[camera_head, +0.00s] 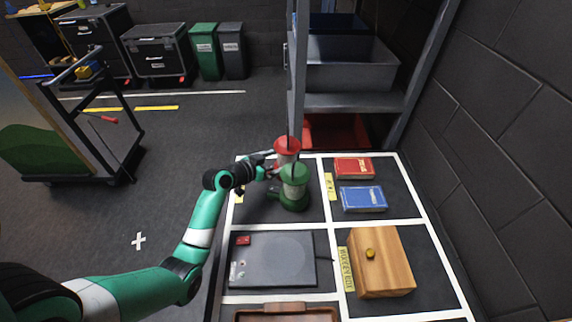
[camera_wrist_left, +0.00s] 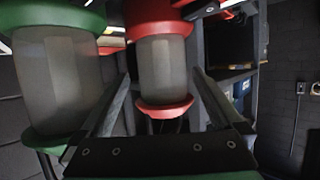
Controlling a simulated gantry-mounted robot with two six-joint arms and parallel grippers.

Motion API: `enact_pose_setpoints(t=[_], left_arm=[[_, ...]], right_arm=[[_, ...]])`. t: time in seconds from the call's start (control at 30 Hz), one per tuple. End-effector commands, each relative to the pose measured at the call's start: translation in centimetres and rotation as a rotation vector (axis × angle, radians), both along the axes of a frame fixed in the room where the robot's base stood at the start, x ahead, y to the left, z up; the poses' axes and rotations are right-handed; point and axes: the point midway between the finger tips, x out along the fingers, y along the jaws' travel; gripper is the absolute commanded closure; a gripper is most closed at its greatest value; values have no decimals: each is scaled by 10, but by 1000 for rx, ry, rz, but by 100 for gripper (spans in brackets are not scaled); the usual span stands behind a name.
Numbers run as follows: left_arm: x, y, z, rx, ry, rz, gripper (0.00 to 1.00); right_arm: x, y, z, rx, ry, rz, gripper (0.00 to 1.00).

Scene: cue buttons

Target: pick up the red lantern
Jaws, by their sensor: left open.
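The red lantern (camera_head: 288,147) stands at the back left of the table, partly hidden behind the green lantern (camera_head: 294,187). In the left wrist view the red lantern (camera_wrist_left: 162,68) is upright in the middle, between the two finger lines. The green lantern (camera_wrist_left: 58,82) fills the left side there, close to the left finger. My left gripper (camera_head: 271,164) is open at the left side of the red lantern; its spread fingers (camera_wrist_left: 161,77) also show in the wrist view. I cannot tell whether they touch it. My right gripper is not in view.
A red book (camera_head: 353,168) and a blue book (camera_head: 363,199) lie right of the lanterns. A dark flat panel (camera_head: 272,259) and a wooden box (camera_head: 382,262) are nearer. A metal shelf post (camera_head: 297,80) rises behind the red lantern.

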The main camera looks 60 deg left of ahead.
Motion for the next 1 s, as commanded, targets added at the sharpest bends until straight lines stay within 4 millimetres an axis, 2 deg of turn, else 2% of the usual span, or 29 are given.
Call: enact_pose_setpoints(t=[0.17,0.3,0.53,1.0], left_arm=[[26,12,-11,2,0,-2,0],[42,17,-16,0,0,-1,0],[44,18,-14,0,-1,0,0],[43,18,-14,1,-1,0,84]], right_arm=[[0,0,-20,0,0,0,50],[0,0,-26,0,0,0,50],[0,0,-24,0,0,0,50],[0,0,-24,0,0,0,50]])
